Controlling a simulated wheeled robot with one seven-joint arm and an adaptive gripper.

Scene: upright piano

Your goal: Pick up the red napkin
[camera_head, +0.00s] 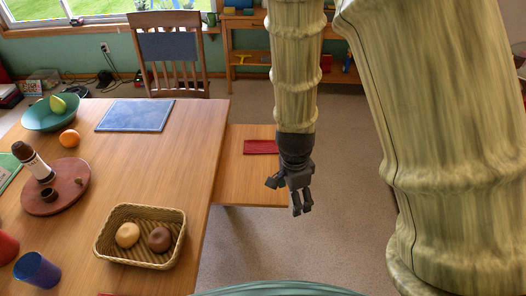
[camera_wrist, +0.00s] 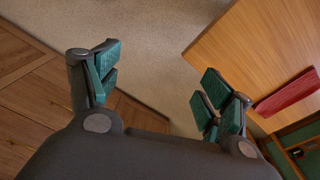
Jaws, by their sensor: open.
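The red napkin (camera_head: 261,147) lies flat on a lower wooden bench (camera_head: 235,178) beside the table. It also shows in the wrist view (camera_wrist: 288,93) at the right edge, on the wooden surface. My gripper (camera_head: 300,206) hangs in front of the bench's right part in the head view, a little nearer to me than the napkin. In the wrist view my gripper (camera_wrist: 155,88) has its two green-padded fingers wide apart with nothing between them. The napkin lies outside the fingers, to the right of the right finger.
The large wooden table (camera_head: 140,125) at left carries a basket (camera_head: 107,247) with two round rolls, a blue placemat (camera_head: 135,115), a green bowl (camera_head: 40,122), an orange (camera_head: 69,139) and a blue cup (camera_head: 37,271). A chair (camera_head: 172,55) stands behind. Carpet (camera_head: 345,150) right of the bench is clear.

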